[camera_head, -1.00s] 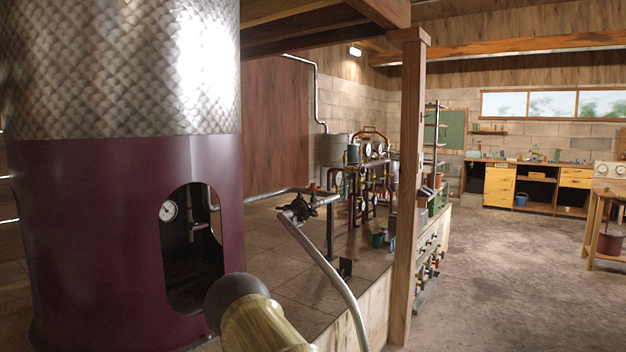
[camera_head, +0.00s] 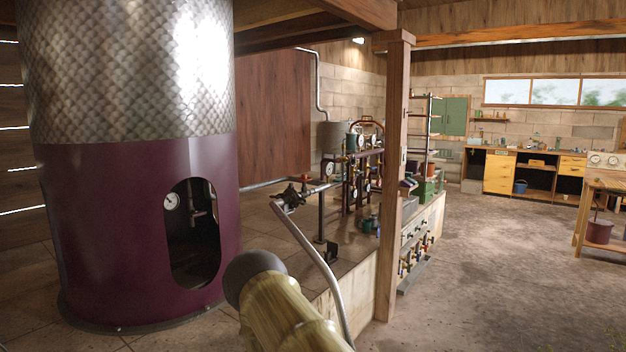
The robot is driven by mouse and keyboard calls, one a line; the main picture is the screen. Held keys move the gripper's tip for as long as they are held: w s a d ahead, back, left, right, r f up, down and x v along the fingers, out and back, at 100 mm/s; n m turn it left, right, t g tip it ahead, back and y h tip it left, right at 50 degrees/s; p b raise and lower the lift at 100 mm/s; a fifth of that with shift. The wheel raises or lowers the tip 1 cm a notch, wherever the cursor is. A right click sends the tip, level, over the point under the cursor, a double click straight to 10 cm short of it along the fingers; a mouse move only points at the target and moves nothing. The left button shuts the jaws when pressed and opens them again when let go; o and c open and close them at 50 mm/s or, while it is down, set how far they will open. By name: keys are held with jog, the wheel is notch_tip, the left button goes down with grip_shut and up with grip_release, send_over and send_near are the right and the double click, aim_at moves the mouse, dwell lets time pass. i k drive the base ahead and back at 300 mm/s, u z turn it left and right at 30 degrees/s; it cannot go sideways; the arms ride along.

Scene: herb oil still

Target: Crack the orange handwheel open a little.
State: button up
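A large still with a purple base (camera_head: 105,235) and an arched opening stands at left. Open floor (camera_head: 480,265) lies at right, before a workbench (camera_head: 535,172).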

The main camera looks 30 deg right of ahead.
aim_at(304, 177)
jog(key=z, duration=0.7)
jog(key=i, duration=0.6)
jog(key=z, duration=0.95)
jog(key=i, duration=1.85)
jog(key=u, duration=0.8)
